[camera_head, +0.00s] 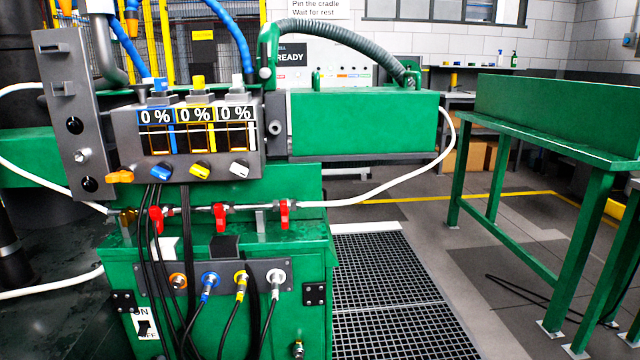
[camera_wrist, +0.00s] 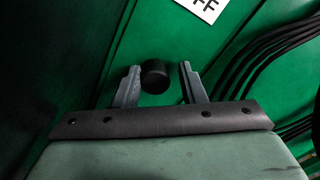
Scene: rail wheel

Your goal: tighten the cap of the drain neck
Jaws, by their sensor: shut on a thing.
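A round black cap (camera_wrist: 155,77) shows in the wrist view, in front of a green panel. My gripper (camera_wrist: 160,80) has its two grey fingers on either side of the cap and is shut on it. The left finger is close against the cap; a narrow dark gap seems to show by the right finger. The neck under the cap is hidden. Neither my gripper nor this cap can be made out in the head view.
A white switch label (camera_wrist: 200,6) and several black cables (camera_wrist: 265,65) are near the gripper. In the head view, the green cabinet (camera_head: 215,325) carries coloured connectors and red valves (camera_head: 220,216). A green table (camera_head: 555,140) stands right, beyond a floor grate (camera_head: 385,290).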

